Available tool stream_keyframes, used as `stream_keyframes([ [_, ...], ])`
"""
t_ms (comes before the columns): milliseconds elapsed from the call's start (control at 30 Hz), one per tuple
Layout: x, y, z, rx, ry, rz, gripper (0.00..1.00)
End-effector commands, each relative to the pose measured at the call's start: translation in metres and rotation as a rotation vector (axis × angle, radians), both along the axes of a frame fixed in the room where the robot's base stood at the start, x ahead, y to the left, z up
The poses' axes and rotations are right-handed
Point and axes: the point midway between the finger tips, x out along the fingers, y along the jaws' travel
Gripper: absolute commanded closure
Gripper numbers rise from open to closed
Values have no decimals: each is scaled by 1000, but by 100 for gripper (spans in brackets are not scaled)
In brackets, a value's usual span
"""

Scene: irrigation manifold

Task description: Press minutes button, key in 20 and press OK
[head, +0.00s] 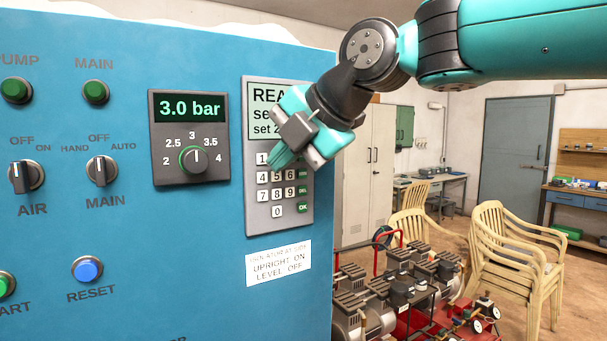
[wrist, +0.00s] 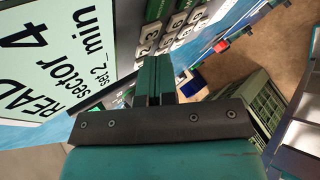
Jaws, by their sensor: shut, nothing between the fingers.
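The keypad panel (head: 250,200) is on the right part of the blue cabinet. Its display (head: 262,95) is partly covered by my gripper in the head view; in the wrist view the display (wrist: 50,50) reads "sector 4" and "set 2_ min". The 0 key (head: 277,211) and green OK key (head: 303,208) are in clear view at the bottom. My gripper (head: 279,157) is shut and empty, its tips at the top key rows, hiding keys there. I cannot tell whether the tips touch a key. The minutes button cannot be made out. The shut fingers (wrist: 153,68) also show in the wrist view.
Left of the keypad is a pressure dial (head: 193,159) under a "3.0 bar" readout. Switches and a blue RESET button (head: 87,270) are farther left. A white label (head: 279,263) is below the keypad. Pumps and stacked chairs (head: 510,260) stand right of the cabinet.

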Motion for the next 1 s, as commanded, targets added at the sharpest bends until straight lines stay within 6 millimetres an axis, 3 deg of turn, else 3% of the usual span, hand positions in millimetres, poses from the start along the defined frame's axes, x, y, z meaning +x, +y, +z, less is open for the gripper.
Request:
stream_keyframes([
  [667,-12,-8,-2,0,0,0,100],
  [1000,-12,-8,-39,0,0,0,100],
])
